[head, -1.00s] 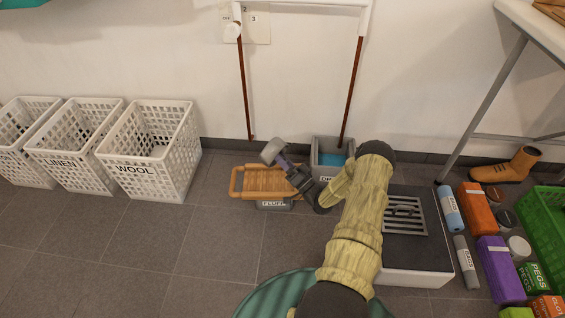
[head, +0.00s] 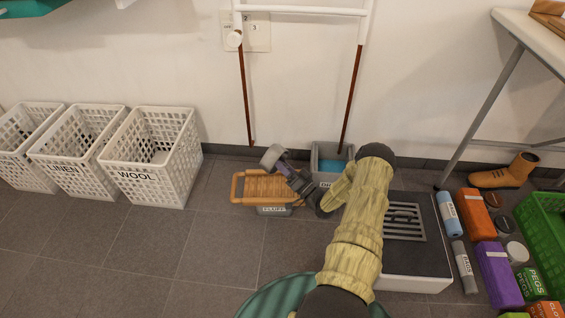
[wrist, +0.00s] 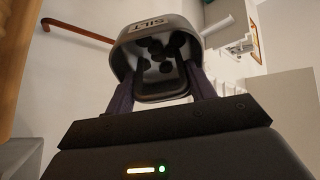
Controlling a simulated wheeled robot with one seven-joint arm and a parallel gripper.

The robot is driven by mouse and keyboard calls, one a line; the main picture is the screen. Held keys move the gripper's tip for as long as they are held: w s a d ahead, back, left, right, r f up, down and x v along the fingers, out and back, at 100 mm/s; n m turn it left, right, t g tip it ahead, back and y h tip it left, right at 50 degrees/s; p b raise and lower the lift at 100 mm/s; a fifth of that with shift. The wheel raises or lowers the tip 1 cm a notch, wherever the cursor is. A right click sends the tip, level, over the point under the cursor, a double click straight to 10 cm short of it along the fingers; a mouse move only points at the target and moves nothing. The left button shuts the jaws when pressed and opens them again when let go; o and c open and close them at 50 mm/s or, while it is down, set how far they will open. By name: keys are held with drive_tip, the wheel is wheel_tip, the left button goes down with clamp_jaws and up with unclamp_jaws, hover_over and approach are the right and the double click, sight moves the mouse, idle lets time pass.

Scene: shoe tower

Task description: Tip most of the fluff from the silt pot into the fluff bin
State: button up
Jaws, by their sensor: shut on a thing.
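The silt pot (wrist: 158,45) is a small grey pot with a SILT label that reads upside down in the wrist view. Its mouth faces the wrist camera and several dark lumps show inside. My gripper (wrist: 160,82) is shut on it, with a dark finger at each side. In the head view the pot (head: 273,156) is tilted in my gripper (head: 285,168), above the back of an orange slatted wooden rack. The fluff bin (head: 273,210) is below; only its grey front with the FLUFF label shows. The rack hides its opening.
The orange rack (head: 262,187) covers the fluff bin's top from above. A grey bin (head: 318,163) with blue contents stands right of it, against the wall. White baskets (head: 150,175) stand left. A black-topped box with a grate (head: 405,221) and boxes lie right.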

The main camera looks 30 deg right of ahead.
sight(273, 145)
drive_tip(key=shift+r+n+g+h+p, duration=0.1)
drive_tip(key=shift+r+g+h+p, duration=0.25)
drive_tip(key=shift+g+p, duration=1)
drive_tip(key=shift+r+n+g+h+p, duration=0.15)
drive_tip(key=shift+r+g+p, duration=0.35)
drive_tip(key=shift+p, duration=1.7)
drive_tip(key=shift+r+n+g+h+p, duration=0.1)
drive_tip(key=shift+r+g+h+p, duration=0.25)
drive_tip(key=shift+g+p, duration=1)
drive_tip(key=shift+r+p, duration=0.25)
drive_tip(key=shift+p, duration=1)
